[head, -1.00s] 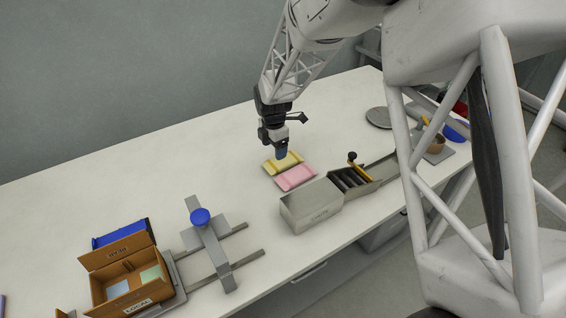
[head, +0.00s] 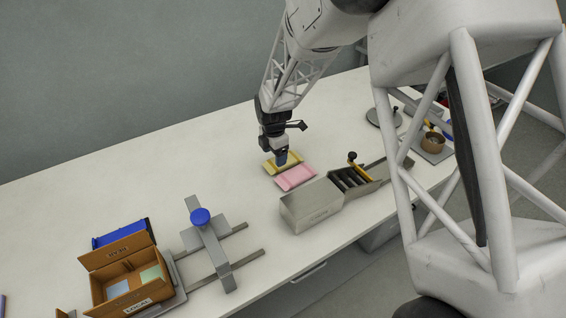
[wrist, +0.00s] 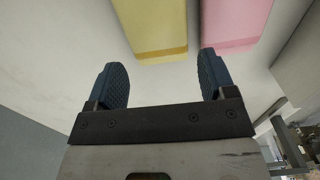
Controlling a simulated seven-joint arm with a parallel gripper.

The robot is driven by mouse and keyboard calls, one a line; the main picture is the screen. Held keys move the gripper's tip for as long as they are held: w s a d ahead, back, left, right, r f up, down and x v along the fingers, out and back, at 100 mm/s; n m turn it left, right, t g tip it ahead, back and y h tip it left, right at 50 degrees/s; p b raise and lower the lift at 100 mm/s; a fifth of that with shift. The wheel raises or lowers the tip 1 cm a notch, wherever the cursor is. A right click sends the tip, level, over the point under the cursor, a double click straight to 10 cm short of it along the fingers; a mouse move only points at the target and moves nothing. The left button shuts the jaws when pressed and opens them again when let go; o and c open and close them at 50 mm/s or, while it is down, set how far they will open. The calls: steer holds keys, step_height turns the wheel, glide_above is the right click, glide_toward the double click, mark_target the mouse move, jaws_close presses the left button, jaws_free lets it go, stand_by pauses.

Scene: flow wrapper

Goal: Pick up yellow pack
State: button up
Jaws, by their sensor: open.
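The yellow pack (head: 289,165) lies flat on the white table in the head view, just behind the pink pack (head: 296,177). My gripper (head: 281,160) is low over the yellow pack and hides part of it. In the wrist view, my gripper (wrist: 163,85) is open, with its two blue fingers apart and nothing between them. The near end of the yellow pack (wrist: 157,28) shows beyond and between the fingertips. The pink pack (wrist: 230,22) is to its right, beyond the right finger. I cannot tell the exact height of the fingertips over the table.
A grey metal box machine (head: 312,207) with a black-rollered section stands to the right of the packs. A brown carton (head: 125,294) with packs inside and a blue bin (head: 118,232) stand at the front left. A blue-knobbed slide (head: 205,245) is beside them. The table behind is clear.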

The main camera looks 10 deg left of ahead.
mark_target(274, 164)
steer(key=shift+a+f, duration=0.1)
steer(key=shift+f, duration=2.25)
steer(key=shift+c, duration=0.2)
steer(key=c, duration=0.5)
